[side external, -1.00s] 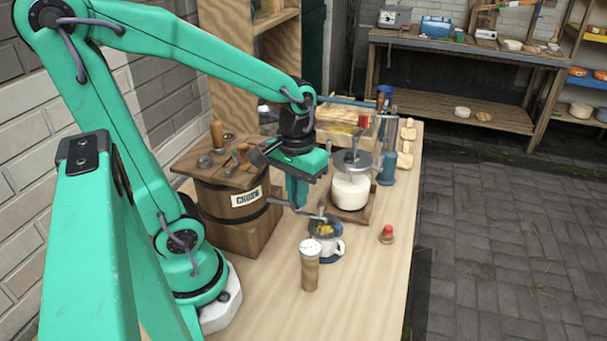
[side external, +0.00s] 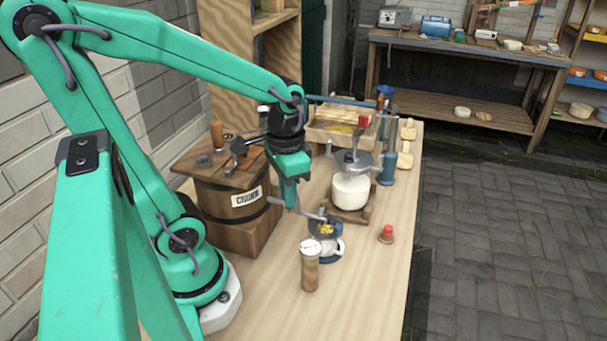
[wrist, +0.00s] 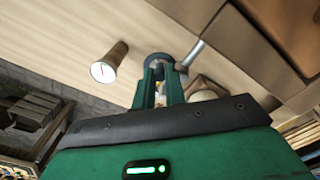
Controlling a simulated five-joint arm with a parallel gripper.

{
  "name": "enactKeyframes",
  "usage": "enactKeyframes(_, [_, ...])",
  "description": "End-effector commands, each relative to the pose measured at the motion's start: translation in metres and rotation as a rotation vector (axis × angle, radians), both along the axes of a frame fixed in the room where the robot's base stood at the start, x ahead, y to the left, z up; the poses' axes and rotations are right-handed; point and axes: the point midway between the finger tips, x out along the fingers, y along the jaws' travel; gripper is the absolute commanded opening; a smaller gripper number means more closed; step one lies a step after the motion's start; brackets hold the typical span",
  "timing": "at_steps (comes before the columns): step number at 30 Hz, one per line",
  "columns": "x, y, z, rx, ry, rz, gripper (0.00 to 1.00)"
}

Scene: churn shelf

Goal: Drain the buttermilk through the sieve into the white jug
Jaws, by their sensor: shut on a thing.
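The wooden churn (side external: 240,200) with its label stands in front of my arm. The sieve (side external: 325,228), dark with yellow bits in it, sits over the white jug (side external: 336,247). The sieve mostly hides the jug. My gripper (side external: 291,206) points down between churn and sieve, shut on what looks like the grey metal rod (side external: 312,215) running from the churn to the sieve. The fingers partly hide the exact contact. In the wrist view, my fingers (wrist: 160,80) lie before the blue-grey rim of the sieve (wrist: 160,58). I cannot see any liquid flowing.
A wooden cylinder (side external: 310,268) with a white dial-like top stands near the jug. A white-filled glass jar (side external: 350,190) with a metal lid stands behind, and a red knob (side external: 387,232) lies to the right. The near table (side external: 265,300) is clear.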

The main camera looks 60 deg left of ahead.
Motion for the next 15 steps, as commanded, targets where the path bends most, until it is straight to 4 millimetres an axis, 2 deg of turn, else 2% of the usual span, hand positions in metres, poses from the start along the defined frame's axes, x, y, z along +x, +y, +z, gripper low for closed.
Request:
enactKeyframes(5, [0.0002,0.0005,0.0009,0.000,-0.001,0.003,0.00])
enactKeyframes(6, [0.0002,0.0005,0.0009,0.000,-0.001,0.003,0.16])
enactKeyframes(9, [0.0002,0.0005,0.0007,0.000,-0.001,0.004,0.34])
enactKeyframes(15, [0.0000,0.0003,0.0003,0.000,0.000,0.003,0.34])
